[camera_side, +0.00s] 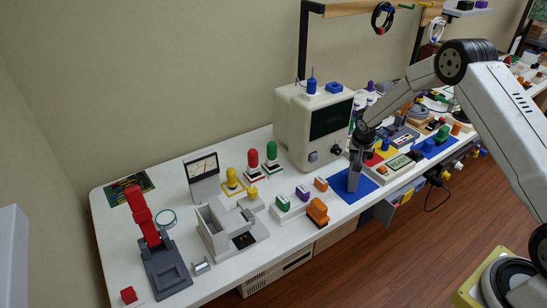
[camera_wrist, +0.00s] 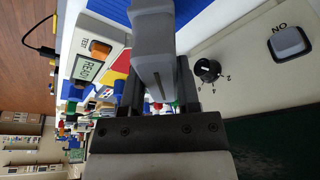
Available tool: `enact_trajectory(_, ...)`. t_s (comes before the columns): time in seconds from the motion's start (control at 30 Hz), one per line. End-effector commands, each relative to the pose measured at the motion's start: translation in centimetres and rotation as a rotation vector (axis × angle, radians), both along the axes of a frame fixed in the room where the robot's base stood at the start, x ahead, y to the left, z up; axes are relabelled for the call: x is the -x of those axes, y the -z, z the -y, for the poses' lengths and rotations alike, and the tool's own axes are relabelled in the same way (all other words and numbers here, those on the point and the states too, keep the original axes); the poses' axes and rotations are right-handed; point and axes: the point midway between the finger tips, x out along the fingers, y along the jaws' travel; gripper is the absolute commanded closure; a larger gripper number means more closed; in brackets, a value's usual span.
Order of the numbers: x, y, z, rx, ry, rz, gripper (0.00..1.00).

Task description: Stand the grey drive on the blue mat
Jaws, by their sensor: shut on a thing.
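The grey drive (camera_side: 354,180) is upright between the fingers of my gripper (camera_side: 357,158), in front of the beige monitor. In the wrist view the grey drive (camera_wrist: 153,45) fills the space between the dark fingers of my gripper (camera_wrist: 155,85), which are shut on it. The blue mat (camera_side: 338,186) lies flat under the drive near the table's front edge. A blue strip of the mat (camera_wrist: 108,8) shows at the top of the wrist view. I cannot tell whether the drive's lower end touches the mat.
The beige monitor (camera_side: 295,120) stands close behind. A white rack with green, purple and orange plugs (camera_side: 302,193) is left of the mat, with an orange block (camera_side: 317,211) in front.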

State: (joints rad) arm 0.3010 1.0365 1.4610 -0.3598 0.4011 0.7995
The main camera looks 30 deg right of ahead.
Motion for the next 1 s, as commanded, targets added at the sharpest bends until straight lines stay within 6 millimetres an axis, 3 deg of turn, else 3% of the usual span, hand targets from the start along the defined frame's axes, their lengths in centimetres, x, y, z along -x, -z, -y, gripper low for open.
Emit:
enact_trajectory(0.43, -0.09, 0.33, 0.03, 0.001, 0.000, 0.002, 1.00)
enact_trajectory(0.47, -0.04, 0.37, 0.02, 0.001, 0.000, 0.001, 0.53)
enact_trajectory(0.5, -0.05, 0.35, 0.02, 0.001, 0.000, 0.001, 0.40)
enact_trajectory(0.57, -0.03, 0.36, 0.02, 0.001, 0.000, 0.001, 0.24)
enact_trajectory(1.0, -0.03, 0.09, 0.01, 0.000, 0.000, 0.001, 0.24)
